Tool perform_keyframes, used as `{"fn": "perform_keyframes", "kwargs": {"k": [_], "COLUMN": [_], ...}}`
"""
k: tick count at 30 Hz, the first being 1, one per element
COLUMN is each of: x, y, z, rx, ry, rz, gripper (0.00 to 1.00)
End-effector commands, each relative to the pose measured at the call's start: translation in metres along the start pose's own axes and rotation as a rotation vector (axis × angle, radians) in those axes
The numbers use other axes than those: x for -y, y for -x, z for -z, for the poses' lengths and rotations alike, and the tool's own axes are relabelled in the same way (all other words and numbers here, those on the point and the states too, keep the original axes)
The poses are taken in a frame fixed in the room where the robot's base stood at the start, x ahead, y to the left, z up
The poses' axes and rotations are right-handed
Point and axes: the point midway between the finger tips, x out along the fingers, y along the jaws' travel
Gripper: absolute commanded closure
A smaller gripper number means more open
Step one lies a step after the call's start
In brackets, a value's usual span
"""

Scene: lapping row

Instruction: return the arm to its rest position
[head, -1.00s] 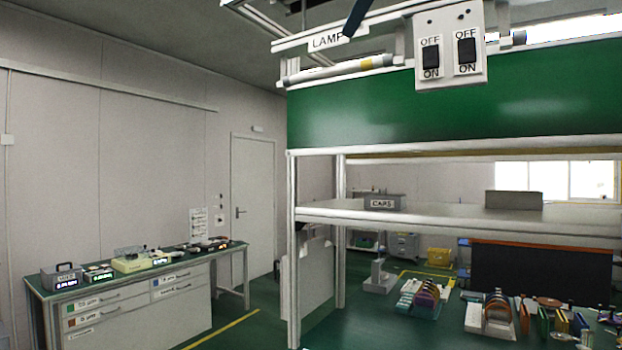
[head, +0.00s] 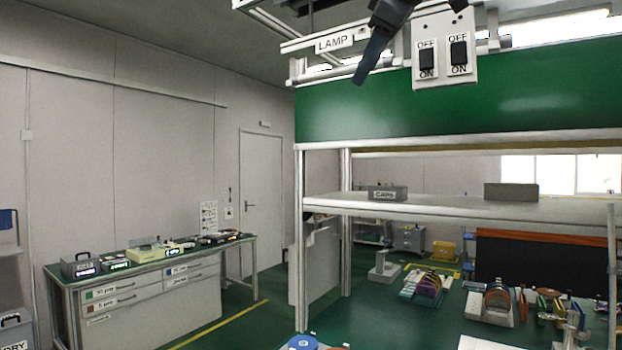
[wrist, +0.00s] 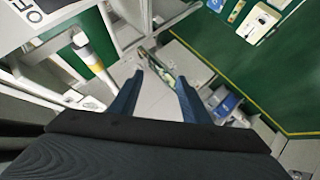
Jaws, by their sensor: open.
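My gripper (wrist: 157,95) shows in the wrist view as two blue fingers standing apart, with nothing between them. In the head view my dark arm end (head: 385,35) is high at the top, in front of the lamp rail. One dark blue finger hangs just left of the switch plate (head: 445,58). The two rocker switches on that plate carry OFF above and ON below. I cannot tell whether my finger touches the rail.
A green panel (head: 400,115) and a grey shelf (head: 450,207) with a CAPS box (head: 388,192) lie below the arm. A LAMP label (head: 334,42) is at left. A side bench (head: 130,295) stands by the left wall. Open floor lies between.

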Motion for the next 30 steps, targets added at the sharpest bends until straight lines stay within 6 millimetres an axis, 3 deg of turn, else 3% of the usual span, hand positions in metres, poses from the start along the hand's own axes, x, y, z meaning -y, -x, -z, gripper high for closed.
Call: {"fn": "perform_keyframes", "kwargs": {"k": [5, 8, 12, 18, 24, 30], "x": [0.031, 0.060, 0.114, 0.205, 0.309, 0.422], "y": [-0.056, -0.096, -0.152, -0.210, -0.242, -0.244], "z": [-0.042, -0.078, -0.137, -0.224, -0.310, -0.390], "rx": [0.066, 0.124, 0.223, 0.373, 0.534, 0.705], "ry": [-0.114, -0.207, -0.353, -0.550, -0.732, -0.900], "rz": [0.053, 0.089, 0.138, 0.192, 0.230, 0.251], "gripper": [0.58, 0.58, 0.58, 0.58, 0.58, 0.58]}}
